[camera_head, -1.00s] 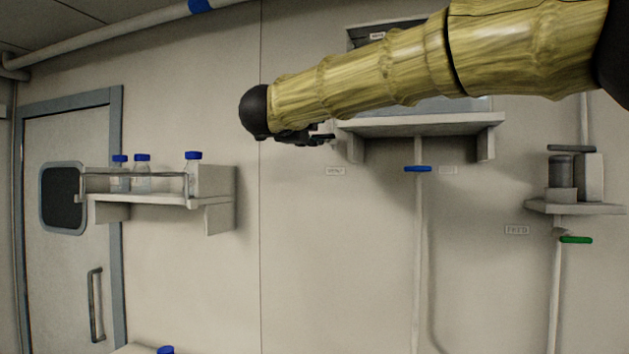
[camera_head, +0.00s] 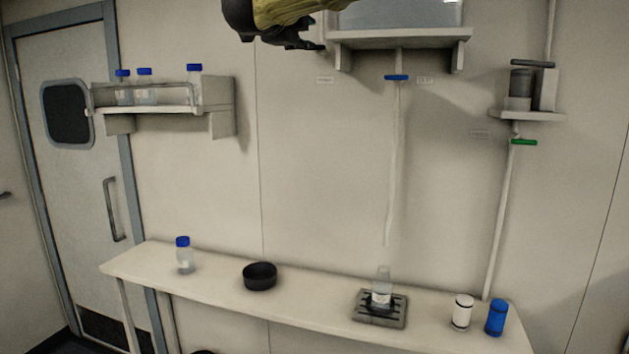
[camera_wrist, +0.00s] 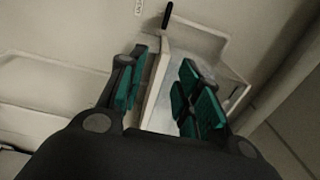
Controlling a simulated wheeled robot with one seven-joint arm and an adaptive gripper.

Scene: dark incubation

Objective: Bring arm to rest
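My gripper (camera_head: 308,46) shows at the top of the head view, high in front of the wall and left of the upper middle shelf. Most of my arm is cut off by the top edge there. In the wrist view my gripper (camera_wrist: 158,92) has its two green-padded fingers apart, with nothing held between them. A pale shelf or bracket lies beyond the fingers, apart from them as far as I can tell.
Below is a long bench (camera_head: 220,290) with a blue-capped bottle (camera_head: 184,257), black dish (camera_head: 260,276), clear flask (camera_head: 382,287) on a grey plate (camera_head: 366,316), white jar (camera_head: 462,312) and blue jar (camera_head: 496,317). A wall shelf (camera_head: 160,109) holds blue-capped bottles. A door (camera_head: 85,180) is left.

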